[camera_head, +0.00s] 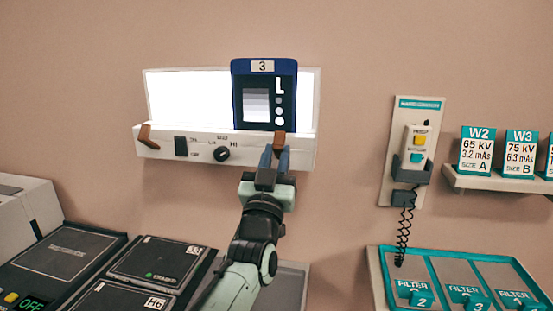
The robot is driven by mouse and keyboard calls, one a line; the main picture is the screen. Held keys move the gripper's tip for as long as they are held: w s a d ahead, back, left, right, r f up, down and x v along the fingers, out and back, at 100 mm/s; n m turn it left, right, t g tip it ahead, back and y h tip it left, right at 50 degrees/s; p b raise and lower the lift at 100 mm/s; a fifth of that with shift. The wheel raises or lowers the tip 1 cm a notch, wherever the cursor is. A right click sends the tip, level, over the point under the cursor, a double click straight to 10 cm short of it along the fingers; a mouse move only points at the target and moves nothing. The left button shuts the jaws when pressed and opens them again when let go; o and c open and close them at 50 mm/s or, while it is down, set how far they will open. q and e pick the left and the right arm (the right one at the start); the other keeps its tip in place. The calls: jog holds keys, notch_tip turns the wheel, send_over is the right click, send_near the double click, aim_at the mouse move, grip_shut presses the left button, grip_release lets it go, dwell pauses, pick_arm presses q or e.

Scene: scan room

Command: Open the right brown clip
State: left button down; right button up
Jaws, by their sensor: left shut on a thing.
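A white light box (192,98) with a bright panel hangs on the wall. The right brown clip (280,139) is on its lower ledge, just below a dark blue film plate (263,68) marked 3 and L. My left gripper (274,158) reaches up from below and is shut on the right brown clip, its fingertips hiding the clip's lower part. The left brown clip (148,136) sits tilted at the ledge's left end. My right gripper is not in view.
A black switch (181,146) and a round knob (222,154) are on the ledge. A wall handset (417,143) hangs at right, above a teal filter tray (378,275). Dark cassettes (160,262) lie at lower left. Bare wall lies between light box and handset.

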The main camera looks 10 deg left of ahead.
pick_arm(q)
jog(key=c, duration=0.9)
grip_release()
jog(key=shift+s, duration=0.15)
jog(key=p+v, duration=0.5)
jog(key=v, duration=0.8)
jog(key=shift+f, duration=0.15)
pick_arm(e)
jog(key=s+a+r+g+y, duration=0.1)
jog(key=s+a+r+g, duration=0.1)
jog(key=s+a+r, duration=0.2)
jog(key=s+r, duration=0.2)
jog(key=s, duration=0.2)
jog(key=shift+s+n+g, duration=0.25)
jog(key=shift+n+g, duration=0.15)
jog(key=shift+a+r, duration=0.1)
